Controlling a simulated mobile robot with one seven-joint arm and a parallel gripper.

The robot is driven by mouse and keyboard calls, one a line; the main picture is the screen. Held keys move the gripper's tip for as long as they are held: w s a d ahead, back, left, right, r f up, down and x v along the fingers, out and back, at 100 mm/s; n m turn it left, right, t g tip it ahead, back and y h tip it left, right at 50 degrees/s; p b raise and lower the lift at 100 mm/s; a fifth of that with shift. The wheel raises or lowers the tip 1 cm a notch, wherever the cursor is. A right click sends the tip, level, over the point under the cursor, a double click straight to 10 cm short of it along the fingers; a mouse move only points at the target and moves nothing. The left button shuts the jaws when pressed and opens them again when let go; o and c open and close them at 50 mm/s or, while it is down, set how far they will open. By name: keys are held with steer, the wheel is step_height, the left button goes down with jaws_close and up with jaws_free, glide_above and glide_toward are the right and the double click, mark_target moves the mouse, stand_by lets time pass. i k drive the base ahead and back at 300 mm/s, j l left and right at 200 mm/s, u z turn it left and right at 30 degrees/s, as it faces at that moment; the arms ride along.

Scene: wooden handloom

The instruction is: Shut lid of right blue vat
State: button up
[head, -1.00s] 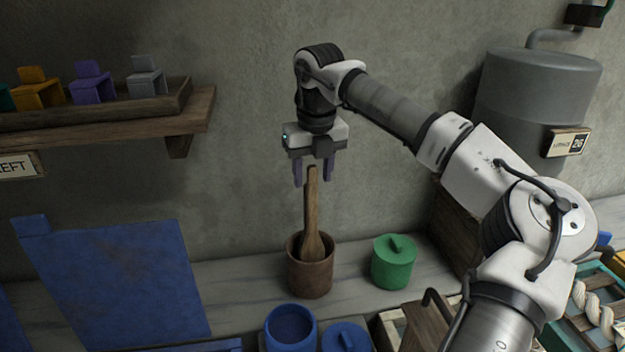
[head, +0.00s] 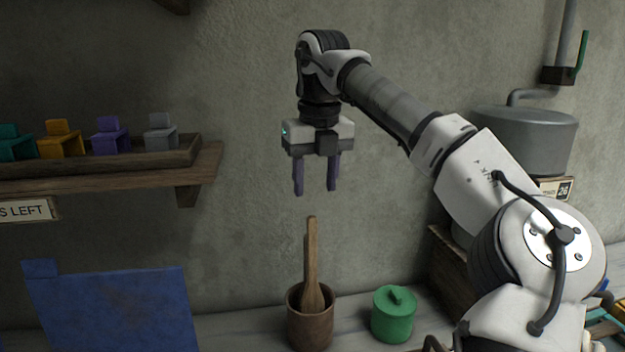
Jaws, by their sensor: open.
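A large flat blue panel (head: 115,312) with a tab at its top left corner stands raised at the lower left. It looks like an open vat lid; the vat body under it is below the picture. My gripper (head: 315,191) points down with its two purple fingers apart and nothing between them. It is up and to the right of the blue panel, well clear of it, and appears above the wooden paddle.
The wooden paddle (head: 311,260) stands in a brown pot (head: 311,328). A green lidded pot (head: 393,318) is beside it. A wall shelf (head: 205,165) with several coloured blocks juts out above the blue panel. A grey tank (head: 525,140) stands at the right.

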mark_target(146, 310)
steer(key=k, duration=0.85)
